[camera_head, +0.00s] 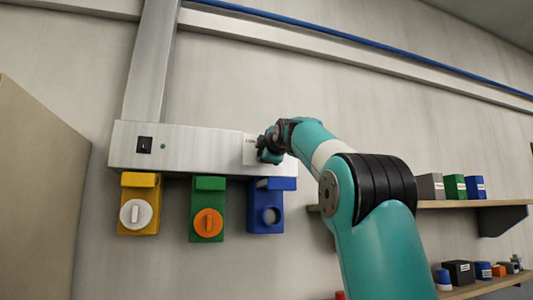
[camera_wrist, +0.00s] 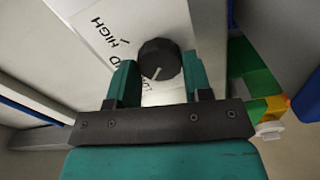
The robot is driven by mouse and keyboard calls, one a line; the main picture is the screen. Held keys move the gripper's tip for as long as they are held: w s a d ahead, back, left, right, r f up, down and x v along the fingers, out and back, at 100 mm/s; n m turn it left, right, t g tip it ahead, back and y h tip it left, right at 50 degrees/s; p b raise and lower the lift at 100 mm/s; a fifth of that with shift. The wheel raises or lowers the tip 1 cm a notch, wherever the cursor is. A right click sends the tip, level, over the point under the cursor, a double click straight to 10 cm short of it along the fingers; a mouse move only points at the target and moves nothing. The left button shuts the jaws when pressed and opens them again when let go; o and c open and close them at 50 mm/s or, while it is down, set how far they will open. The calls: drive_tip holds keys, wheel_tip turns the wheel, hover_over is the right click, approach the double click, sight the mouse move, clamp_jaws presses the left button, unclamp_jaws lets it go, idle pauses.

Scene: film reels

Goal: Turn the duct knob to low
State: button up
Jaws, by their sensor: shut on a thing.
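The duct knob (camera_wrist: 160,58) is a round black knob with a white pointer line, on a white label plate (camera_wrist: 98,28). The pointer aims down and slightly left in the wrist view. The plate reads HIGH at upper left; other lettering beside and below the knob is partly hidden by the fingers. My gripper (camera_wrist: 160,70) has one teal finger on each side of the knob and is shut on it. In the head view my gripper (camera_head: 268,150) is at the right end of the grey duct box (camera_head: 200,146) and hides most of the knob.
Yellow (camera_head: 139,182), green (camera_head: 209,184) and blue (camera_head: 274,184) units hang below the box. The yellow one has a white dial and the green one an orange dial. Shelves (camera_head: 470,203) with small boxes are at the right. A beige panel (camera_head: 35,190) stands at far left.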

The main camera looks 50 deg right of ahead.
idle(0.4)
drive_tip(key=o, duration=0.9)
drive_tip(key=b+v, duration=0.7)
drive_tip(key=v, duration=1)
drive_tip(key=shift+s, duration=0.2)
